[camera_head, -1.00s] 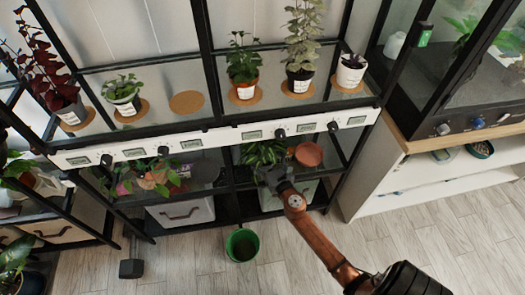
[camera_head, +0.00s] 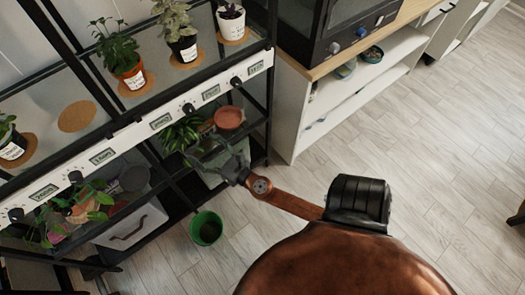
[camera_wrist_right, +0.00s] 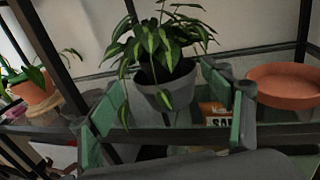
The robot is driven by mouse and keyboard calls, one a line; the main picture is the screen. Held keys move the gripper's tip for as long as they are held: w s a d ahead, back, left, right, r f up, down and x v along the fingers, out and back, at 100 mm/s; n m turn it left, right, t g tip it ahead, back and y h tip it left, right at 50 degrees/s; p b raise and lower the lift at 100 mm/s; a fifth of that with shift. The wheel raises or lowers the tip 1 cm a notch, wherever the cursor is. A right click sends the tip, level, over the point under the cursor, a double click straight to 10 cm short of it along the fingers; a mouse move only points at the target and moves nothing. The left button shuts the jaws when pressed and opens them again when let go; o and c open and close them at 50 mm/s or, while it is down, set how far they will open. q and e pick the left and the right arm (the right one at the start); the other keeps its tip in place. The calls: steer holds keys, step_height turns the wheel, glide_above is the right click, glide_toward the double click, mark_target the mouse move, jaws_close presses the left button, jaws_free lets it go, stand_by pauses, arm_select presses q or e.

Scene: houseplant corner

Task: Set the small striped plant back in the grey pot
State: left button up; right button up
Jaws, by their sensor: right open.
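A leafy green plant (camera_wrist_right: 170,38) stands in a grey pot (camera_wrist_right: 170,98) on the lower shelf in the right wrist view. The plant also shows in the head view (camera_head: 180,134), partly behind the rack. My right gripper (camera_head: 212,147) is open in front of it. In the wrist view its green-padded fingers (camera_wrist_right: 170,112) stand on either side of the pot, with nothing visibly gripped. My left gripper is out of view.
A terracotta saucer (camera_wrist_right: 285,86) lies right of the pot, and a small labelled packet (camera_wrist_right: 215,114) is near the right finger. Black rack posts and the control strip (camera_head: 160,122) frame the shelf. A green bucket (camera_head: 206,228) stands on the floor. Open floor lies to the right.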

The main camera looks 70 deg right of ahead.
steer(key=s+d+f+m+g+h, duration=0.15)
steer(key=s+f+m+g, duration=0.25)
steer(key=s+f+m, duration=0.5)
steer(key=s+d+f+m+g+y, duration=0.15)
steer(key=s+f+m+g, duration=0.4)
steer(key=s+m, duration=0.6)
steer(key=s+a+f+m+g+y, duration=0.3)
steer(key=s+a+f+m, duration=0.1)
steer(key=s+a, duration=0.5)
steer(key=s+a+f+m+g+y, duration=0.3)
steer(key=s+a+f+m, duration=0.2)
steer(key=s+a+m, duration=0.2)
steer(key=shift+s+a+f+y, duration=0.2)
steer(key=shift+s+a+y, duration=0.2)
steer(key=shift+s+a, duration=0.7)
steer(key=shift+w, duration=0.15)
